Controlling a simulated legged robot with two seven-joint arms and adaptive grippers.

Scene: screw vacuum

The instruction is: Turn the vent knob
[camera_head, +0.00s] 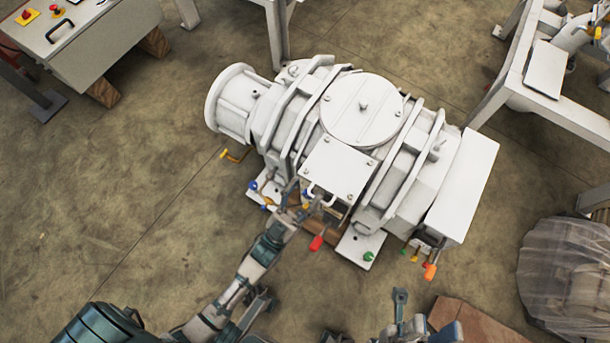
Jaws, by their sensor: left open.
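The white screw vacuum machine (335,165) stands on the floor in the middle of the view. Small coloured knobs and handles sit along its near side: a red handle (317,243), a blue knob (253,185), a green knob (368,256) and an orange handle (430,272). I cannot tell which is the vent knob. My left gripper (301,200) is open at the machine's near side, among the small fittings left of the red handle; whether it touches any is unclear. My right gripper (401,300) is low in the view, below the machine, apart from it; its jaws are unclear.
A control box (75,45) with red and yellow buttons stands at the top left. White frames (560,118) stand at the upper right. A plastic-wrapped object (570,285) and a brown board (470,322) lie at the lower right. The floor on the left is clear.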

